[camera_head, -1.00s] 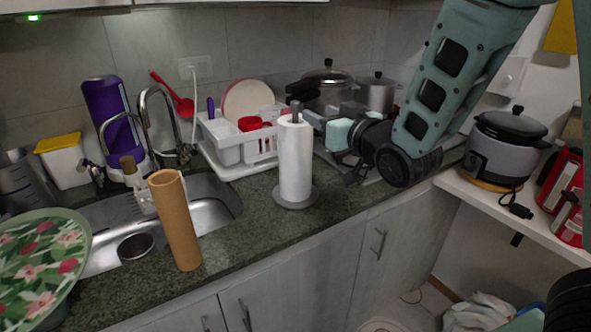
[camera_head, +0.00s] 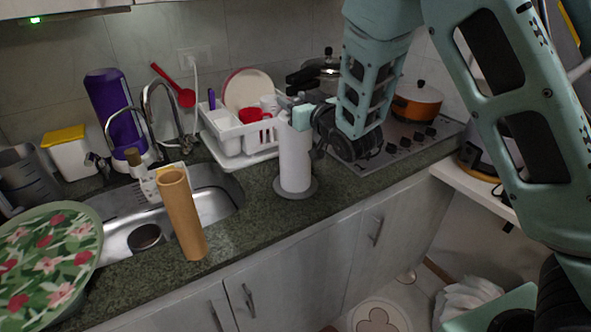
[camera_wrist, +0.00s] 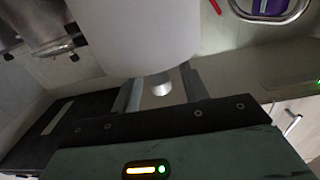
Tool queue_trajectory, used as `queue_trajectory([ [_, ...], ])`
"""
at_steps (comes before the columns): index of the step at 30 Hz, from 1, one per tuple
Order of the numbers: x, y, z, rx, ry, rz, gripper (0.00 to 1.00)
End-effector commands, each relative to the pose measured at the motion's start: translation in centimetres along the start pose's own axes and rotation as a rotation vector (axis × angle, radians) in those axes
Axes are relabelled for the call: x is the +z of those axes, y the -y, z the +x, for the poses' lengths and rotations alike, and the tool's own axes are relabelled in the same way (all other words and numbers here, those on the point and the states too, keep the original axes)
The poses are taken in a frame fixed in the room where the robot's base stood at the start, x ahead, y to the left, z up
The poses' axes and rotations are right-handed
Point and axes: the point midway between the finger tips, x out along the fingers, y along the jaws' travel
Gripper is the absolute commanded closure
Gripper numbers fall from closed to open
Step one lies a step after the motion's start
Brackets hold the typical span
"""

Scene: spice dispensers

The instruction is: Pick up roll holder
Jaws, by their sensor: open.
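In the wrist view the two fingers of my gripper (camera_wrist: 160,92) are apart. The holder's rounded top knob (camera_wrist: 161,85) shows between them, with a gap on each side. The white roll (camera_wrist: 140,35) fills the upper middle there.
A brown cardboard tube (camera_head: 183,215) stands to the left, in front of the sink (camera_head: 215,200). A white dish rack (camera_head: 235,145) is just behind the holder. The stove (camera_head: 405,145) with an orange pot (camera_head: 416,103) is at the right. Counter between tube and holder is clear.

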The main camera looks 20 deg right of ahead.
Motion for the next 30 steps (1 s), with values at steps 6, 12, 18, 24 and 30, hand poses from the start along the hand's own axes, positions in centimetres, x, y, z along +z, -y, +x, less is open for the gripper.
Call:
queue_trajectory([
  [6,0.1,0.0,0.1,0.000,0.000,0.000,0.59],
  [12,0.1,0.0,0.0,0.000,0.000,0.000,1.00],
  [18,-0.1,0.0,0.1,0.000,-0.003,0.000,1.00],
  [24,-0.7,0.0,0.1,0.000,-0.004,0.000,1.00],
  [30,-2.9,-0.1,0.1,0.000,-0.009,0.001,1.00],
])
